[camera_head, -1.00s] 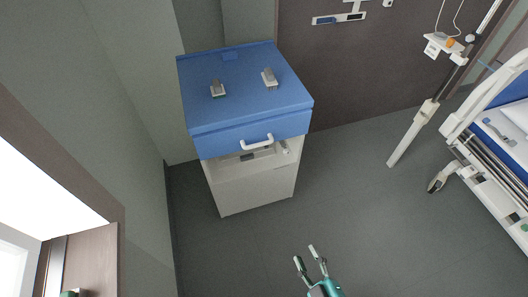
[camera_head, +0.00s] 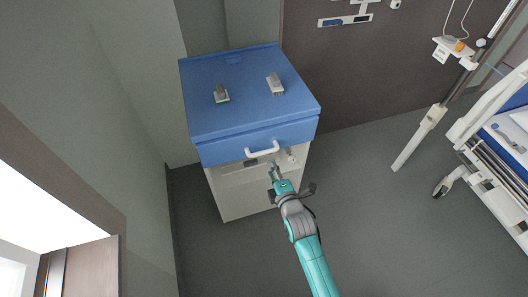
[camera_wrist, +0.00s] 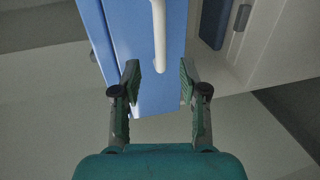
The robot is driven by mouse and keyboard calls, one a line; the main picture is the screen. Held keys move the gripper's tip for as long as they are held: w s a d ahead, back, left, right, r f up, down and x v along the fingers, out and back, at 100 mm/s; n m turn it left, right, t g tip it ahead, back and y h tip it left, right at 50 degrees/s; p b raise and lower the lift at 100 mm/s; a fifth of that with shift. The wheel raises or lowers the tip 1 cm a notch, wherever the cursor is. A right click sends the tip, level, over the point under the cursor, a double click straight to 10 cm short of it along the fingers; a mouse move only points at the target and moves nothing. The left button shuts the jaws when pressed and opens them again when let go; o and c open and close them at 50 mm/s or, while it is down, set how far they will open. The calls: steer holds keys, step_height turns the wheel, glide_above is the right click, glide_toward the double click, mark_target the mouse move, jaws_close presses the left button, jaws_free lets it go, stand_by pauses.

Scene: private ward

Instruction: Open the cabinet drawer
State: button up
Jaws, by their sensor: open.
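The cabinet (camera_head: 225,193) has a blue top and a blue drawer (camera_head: 220,153), which looks shut. A white bar handle (camera_head: 262,150) is on the drawer front. My gripper (camera_head: 273,168) is just below and in front of the handle in the head view. In the wrist view the blue drawer front (camera_wrist: 145,95) and the white handle (camera_wrist: 160,35) show beyond my gripper (camera_wrist: 160,82). Its two fingers are apart and empty, with the handle's end lined up between them, slightly ahead of the tips. Whether anything touches is not clear.
Two small grey items (camera_head: 221,95) (camera_head: 275,85) lie on the cabinet top. An open shelf under the drawer holds small items. A pole stand (camera_head: 420,135) and a bed (camera_head: 490,160) are at the right. A wall is close on the left. The floor (camera_head: 370,230) between is clear.

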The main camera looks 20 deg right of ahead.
mark_target(264, 151)
steer(key=x, duration=1)
steer(key=shift+w, duration=0.2)
jaws_close()
